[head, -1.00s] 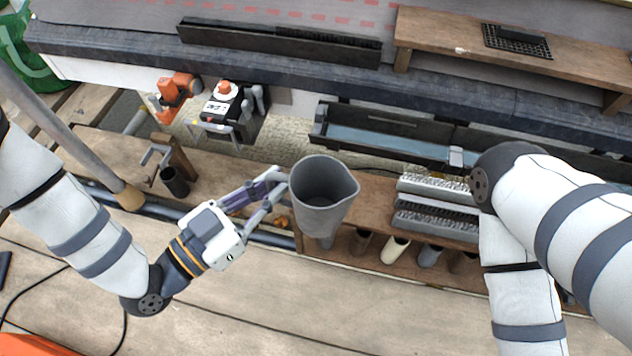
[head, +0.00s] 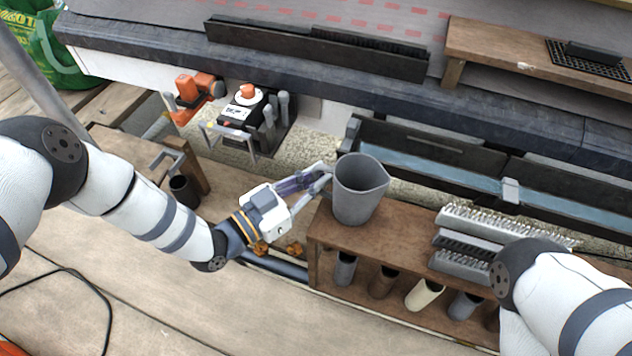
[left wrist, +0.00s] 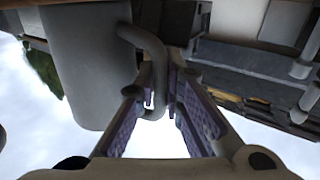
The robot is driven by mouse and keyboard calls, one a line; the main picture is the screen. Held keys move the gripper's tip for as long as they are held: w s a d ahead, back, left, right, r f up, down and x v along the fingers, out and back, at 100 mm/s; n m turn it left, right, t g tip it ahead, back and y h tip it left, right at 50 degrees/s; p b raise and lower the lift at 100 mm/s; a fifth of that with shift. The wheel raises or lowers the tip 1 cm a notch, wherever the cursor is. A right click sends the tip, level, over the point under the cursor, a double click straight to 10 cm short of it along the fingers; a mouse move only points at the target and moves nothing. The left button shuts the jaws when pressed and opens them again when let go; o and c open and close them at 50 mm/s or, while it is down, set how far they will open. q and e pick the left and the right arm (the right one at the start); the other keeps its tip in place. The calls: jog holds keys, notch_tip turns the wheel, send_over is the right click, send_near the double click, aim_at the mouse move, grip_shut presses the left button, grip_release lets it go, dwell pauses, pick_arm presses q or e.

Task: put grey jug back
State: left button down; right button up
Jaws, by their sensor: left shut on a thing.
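The grey jug (head: 356,198) is upright at the left end of the brown wooden shelf (head: 400,243), its open mouth facing up. I cannot tell whether its base touches the shelf top. My left gripper (head: 322,178) reaches it from the left and is shut on its handle. In the left wrist view the jug's grey body (left wrist: 85,70) fills the upper left, and its curved handle (left wrist: 150,55) runs down between the fingers (left wrist: 158,95). My right arm shows at the lower right, but its gripper is out of view.
Grey ribbed pieces (head: 470,262) lie on the shelf to the right. Several tubes, one cream (head: 424,294), stand in the compartments below. A dark gutter with a blue channel (head: 440,172) runs behind the shelf. A black cup (head: 184,190) stands left.

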pick_arm(q)
jog(key=shift+r, duration=0.1)
jog(key=c, duration=1.8)
grip_release()
jog(key=shift+o, duration=0.5)
jog(key=shift+r, duration=0.1)
jog(key=p+v, duration=0.3)
jog(key=v, duration=0.9)
pick_arm(e)
jog(key=shift+w+r+t, duration=0.15)
jog(key=shift+w+r, duration=0.15)
jog(key=shift+r, duration=0.25)
jog(key=shift+w+r+t, duration=0.15)
jog(key=shift+w+r, duration=0.15)
jog(key=shift+r, duration=0.2)
